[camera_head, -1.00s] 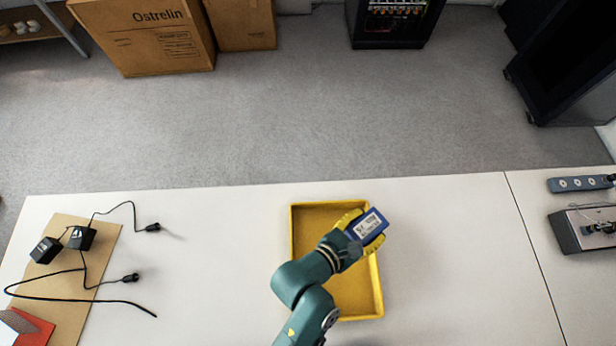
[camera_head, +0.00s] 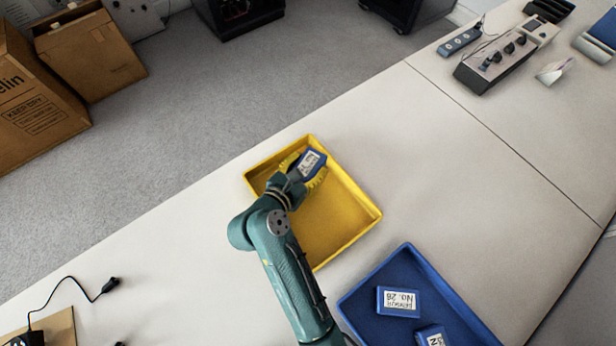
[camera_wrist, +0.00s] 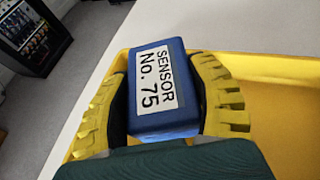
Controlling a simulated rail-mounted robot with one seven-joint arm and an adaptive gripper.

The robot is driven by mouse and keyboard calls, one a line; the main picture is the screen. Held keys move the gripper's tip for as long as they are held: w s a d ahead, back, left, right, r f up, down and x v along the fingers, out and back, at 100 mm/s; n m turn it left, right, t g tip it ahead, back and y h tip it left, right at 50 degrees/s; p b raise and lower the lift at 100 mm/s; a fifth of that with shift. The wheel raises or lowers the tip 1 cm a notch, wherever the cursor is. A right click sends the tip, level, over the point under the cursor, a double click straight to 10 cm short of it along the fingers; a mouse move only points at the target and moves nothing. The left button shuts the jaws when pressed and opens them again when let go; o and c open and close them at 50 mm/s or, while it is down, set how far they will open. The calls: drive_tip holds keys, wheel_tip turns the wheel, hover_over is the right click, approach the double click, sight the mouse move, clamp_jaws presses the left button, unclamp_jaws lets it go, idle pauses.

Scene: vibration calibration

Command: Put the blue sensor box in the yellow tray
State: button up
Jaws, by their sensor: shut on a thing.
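My gripper (camera_head: 304,168) has yellow ribbed fingers and is shut on a blue sensor box (camera_head: 312,161). In the wrist view the blue sensor box (camera_wrist: 155,92) sits between the two fingers, and its white label reads "SENSOR No. 75". The yellow tray (camera_head: 362,222) lies on the white table. The gripper and box are over the tray's far left part in the head view. The yellow tray (camera_wrist: 270,68) also shows behind and right of the box in the wrist view. I cannot tell whether the box touches the tray floor.
A blue tray (camera_head: 408,257) at the lower right holds a blue box labelled No. 28 (camera_head: 398,301) and another labelled box (camera_head: 432,337). A device with knobs (camera_head: 497,62) and a power strip (camera_head: 460,41) stand at the far right. The table between is clear.

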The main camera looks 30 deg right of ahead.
sight(308, 175)
wheel_tip(308, 175, down, 4)
drive_tip(key=shift+w+f+b, duration=0.1)
drive_tip(key=shift+f+b, duration=0.1)
drive_tip(key=shift+b, duration=0.65)
drive_tip(key=shift+r, duration=0.1)
drive_tip(key=o, duration=1.3)
drive_tip(key=shift+f, duration=0.2)
drive_tip(key=shift+c, duration=0.2)
